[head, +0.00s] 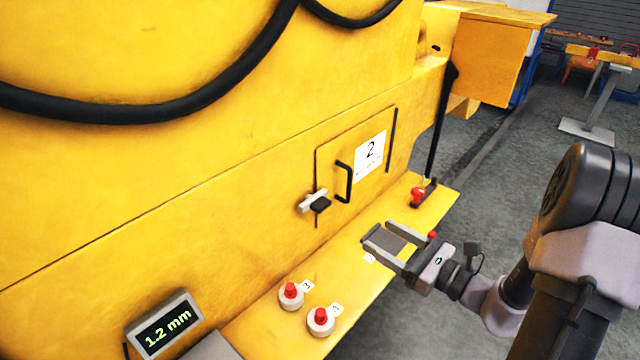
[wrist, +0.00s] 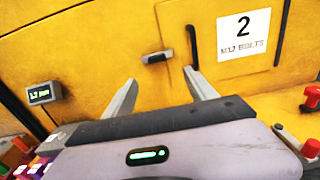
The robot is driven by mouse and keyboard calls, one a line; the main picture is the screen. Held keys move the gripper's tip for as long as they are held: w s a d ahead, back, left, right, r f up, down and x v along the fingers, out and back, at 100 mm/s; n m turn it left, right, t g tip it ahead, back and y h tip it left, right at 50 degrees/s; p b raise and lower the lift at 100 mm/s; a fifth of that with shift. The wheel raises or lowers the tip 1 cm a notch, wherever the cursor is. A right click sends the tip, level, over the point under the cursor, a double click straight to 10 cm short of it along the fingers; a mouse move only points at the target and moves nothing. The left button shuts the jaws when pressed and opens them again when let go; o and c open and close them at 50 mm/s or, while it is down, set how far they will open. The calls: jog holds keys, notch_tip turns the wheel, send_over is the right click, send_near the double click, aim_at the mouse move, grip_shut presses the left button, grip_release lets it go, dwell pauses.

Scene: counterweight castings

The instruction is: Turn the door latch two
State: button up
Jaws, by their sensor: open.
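The door latch (head: 314,202) is a small light bar with a black knob at the left edge of a yellow door (head: 334,158) labelled 2. In the wrist view the latch (wrist: 157,57) lies roughly level, ahead of and between my fingertips. My gripper (head: 384,242) is open and empty, over the yellow ledge, to the right of and below the latch. Its two fingers (wrist: 165,92) show in the wrist view, apart from the latch and the door. A black door handle (head: 344,182) stands just right of the latch.
Two red-topped buttons (head: 291,294) (head: 321,321) sit on the ledge (head: 262,318). A display reading 1.2 mm (head: 164,324) is at lower left. A red-knobbed lever (head: 418,195) stands right of the door. Open floor (head: 500,160) lies to the right.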

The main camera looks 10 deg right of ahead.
aim_at(326, 207)
jog(key=b+x, duration=0.1)
jog(key=x, duration=1.5)
jog(key=shift+s+a+b, duration=0.25)
jog(key=shift+a+b, duration=0.05)
jog(key=shift+b, duration=0.1)
jog(key=shift+c, duration=0.4)
jog(key=c, duration=1.3)
